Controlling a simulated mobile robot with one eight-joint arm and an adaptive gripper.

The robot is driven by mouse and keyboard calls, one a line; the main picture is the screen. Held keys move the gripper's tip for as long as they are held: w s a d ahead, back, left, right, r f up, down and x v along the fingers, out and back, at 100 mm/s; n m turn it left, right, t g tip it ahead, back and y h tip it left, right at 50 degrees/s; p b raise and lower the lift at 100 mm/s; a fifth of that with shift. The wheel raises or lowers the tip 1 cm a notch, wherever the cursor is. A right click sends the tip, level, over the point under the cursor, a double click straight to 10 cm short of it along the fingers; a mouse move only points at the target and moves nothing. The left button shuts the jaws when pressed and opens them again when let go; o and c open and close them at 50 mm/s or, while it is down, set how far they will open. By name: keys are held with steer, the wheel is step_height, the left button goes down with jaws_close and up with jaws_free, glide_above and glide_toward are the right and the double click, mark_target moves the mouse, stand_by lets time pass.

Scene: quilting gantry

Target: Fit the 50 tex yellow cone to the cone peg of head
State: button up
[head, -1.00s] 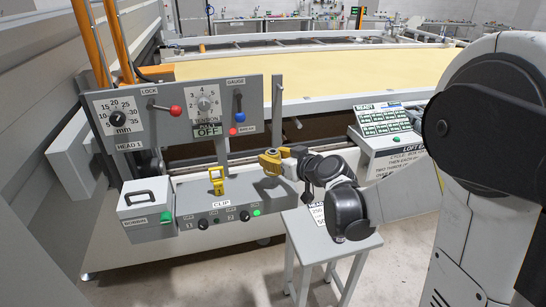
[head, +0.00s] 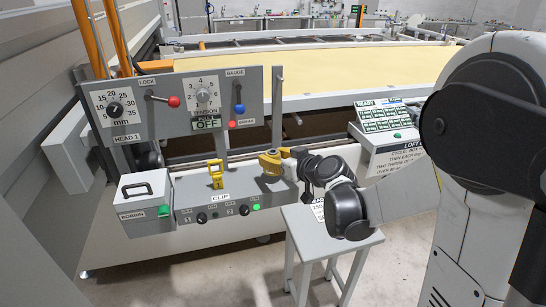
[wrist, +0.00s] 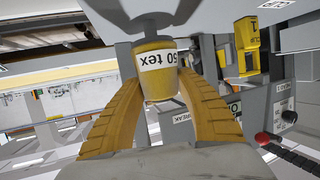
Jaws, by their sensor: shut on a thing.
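My gripper (wrist: 157,88) is shut on the yellow cone (wrist: 155,68), whose white label reads "50 tex" upside down in the wrist view. In the head view my gripper (head: 270,160) is in front of the head 1 panel (head: 140,125), at its lower right and above the grey clip box. The cone is small there and hard to tell from the yellow fingers. A thin upright grey post (head: 277,95) stands at the panel's right edge, above and behind my gripper. I cannot tell whether it is the cone peg.
The clip box (head: 225,222) has a yellow clip marked 1 (head: 216,174) on top and a lit green button. A bobbin box (head: 144,200) stands left. A small grey stool (head: 325,240) is below my arm. A control console (head: 388,120) is at the right.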

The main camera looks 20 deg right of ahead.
steer(key=shift+f+b, duration=1.05)
steer(key=shift+f, duration=0.2)
steer(key=o, duration=1.2)
steer(key=v, duration=1.2)
steer(key=shift+r, duration=0.1)
